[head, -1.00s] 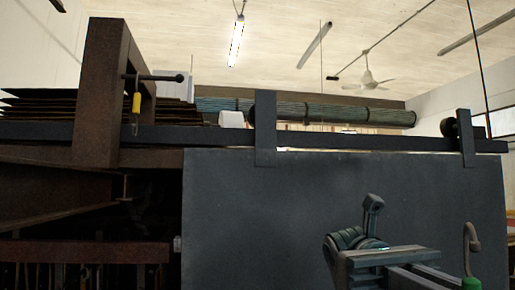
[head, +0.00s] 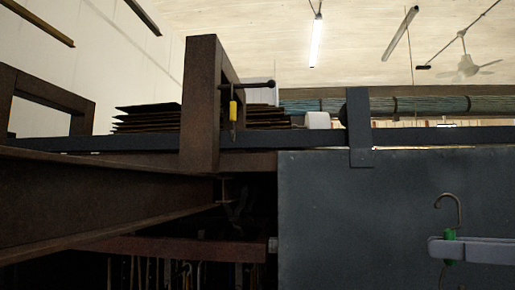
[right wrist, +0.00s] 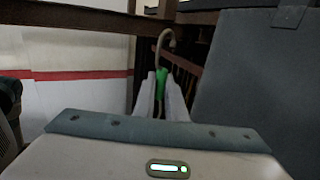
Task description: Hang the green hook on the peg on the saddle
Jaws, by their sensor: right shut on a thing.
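The green hook (head: 448,236) is a grey metal hook with a green grip. It is upright, its curved end up, in front of the grey panel. My right gripper (head: 440,247) is shut on its green part; the right wrist view also shows the hook (right wrist: 162,82) between the two fingers. The saddle (head: 200,105) is a rusty brown frame straddling the rail, left of the hook. Its dark peg (head: 258,85) sticks out to the right and ends in a knob. A yellow-handled hook (head: 233,108) hangs on the peg. My left gripper is out of view.
The dark rail (head: 310,138) runs across the view. The large grey panel (head: 350,220) hangs from it by a strap (head: 359,125). Another brown frame (head: 85,115) stands at the far left. Several thin tools (head: 150,272) hang under a lower beam.

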